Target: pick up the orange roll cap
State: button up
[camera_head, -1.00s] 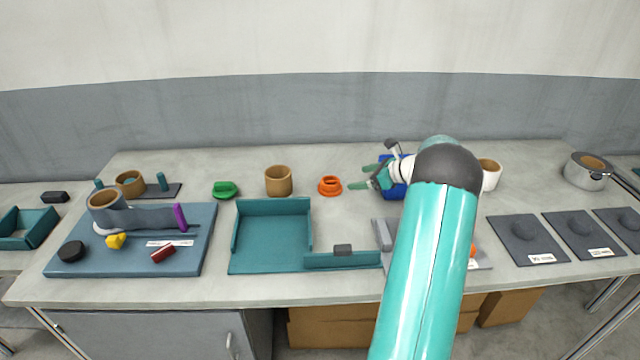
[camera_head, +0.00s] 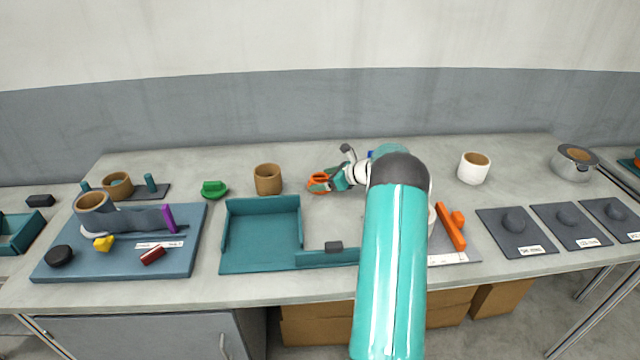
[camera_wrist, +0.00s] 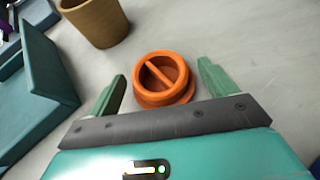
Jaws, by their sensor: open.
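The orange roll cap (camera_wrist: 162,79) is round, with a raised rim and a bar across its top. It sits on the grey table in the wrist view. My gripper (camera_wrist: 158,85) is open, with one green finger on each side of the cap. A gap shows between each finger and the cap, so I cannot see contact. In the head view the cap (camera_head: 317,184) lies at my gripper (camera_head: 325,183), partly hidden by the fingers.
A brown roll (camera_head: 268,180) stands left of the cap, with a green cap (camera_head: 214,189) further left. A teal tray (camera_head: 262,262) lies in front. A white roll (camera_head: 474,169) stands to the right. Bare table lies behind the cap.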

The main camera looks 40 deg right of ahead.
jog(key=c, duration=1)
jog(key=shift+r, duration=0.1)
jog(key=shift+c, duration=0.2)
